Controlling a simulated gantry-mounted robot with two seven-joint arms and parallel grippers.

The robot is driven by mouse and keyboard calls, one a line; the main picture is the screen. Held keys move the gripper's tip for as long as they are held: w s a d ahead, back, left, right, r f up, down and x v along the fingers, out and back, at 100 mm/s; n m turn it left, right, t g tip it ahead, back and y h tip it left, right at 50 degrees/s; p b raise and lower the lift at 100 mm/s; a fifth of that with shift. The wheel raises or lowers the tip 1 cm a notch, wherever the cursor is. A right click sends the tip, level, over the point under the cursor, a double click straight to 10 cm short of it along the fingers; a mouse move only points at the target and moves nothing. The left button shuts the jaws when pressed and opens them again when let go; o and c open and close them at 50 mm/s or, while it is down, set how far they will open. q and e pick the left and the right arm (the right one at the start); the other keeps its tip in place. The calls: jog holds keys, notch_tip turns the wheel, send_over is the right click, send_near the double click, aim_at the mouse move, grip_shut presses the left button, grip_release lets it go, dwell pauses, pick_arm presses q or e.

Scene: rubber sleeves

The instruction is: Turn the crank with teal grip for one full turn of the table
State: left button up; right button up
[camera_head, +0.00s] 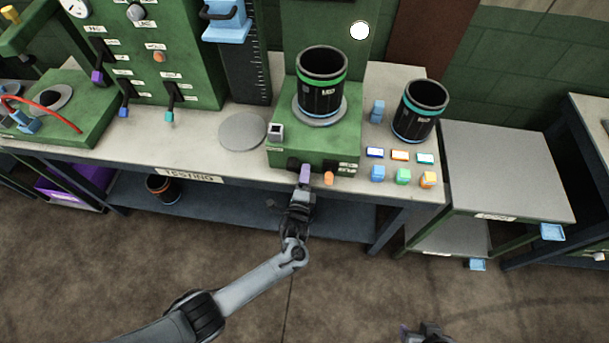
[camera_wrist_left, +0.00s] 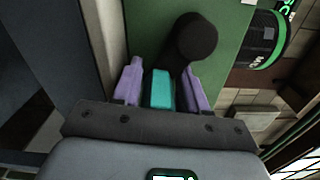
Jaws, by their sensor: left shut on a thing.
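The crank's teal grip (camera_wrist_left: 160,90) sits between the purple fingers of my left gripper (camera_wrist_left: 159,88) in the left wrist view. The gripper is shut on it. The dark crank arm and hub (camera_wrist_left: 192,40) rise beyond the grip against a green face. In the head view my left gripper (camera_head: 304,176) reaches the front of the green box (camera_head: 312,145) and hides the teal grip. The grey round table (camera_head: 338,118) on the box bears a black sleeve (camera_head: 321,92) with a green band, standing upright. My right gripper (camera_head: 425,332) is only partly visible at the bottom edge.
An orange knob (camera_head: 328,178) sits just right of my left gripper on the box front. Another black sleeve (camera_head: 419,111) stands at the right of the bench, behind small coloured blocks (camera_head: 402,176). A flat grey disc (camera_head: 242,131) lies left of the box.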

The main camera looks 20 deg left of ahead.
pick_arm(q)
jog(key=shift+a+f, duration=0.15)
jog(key=shift+f, duration=0.05)
jog(key=o, duration=0.8)
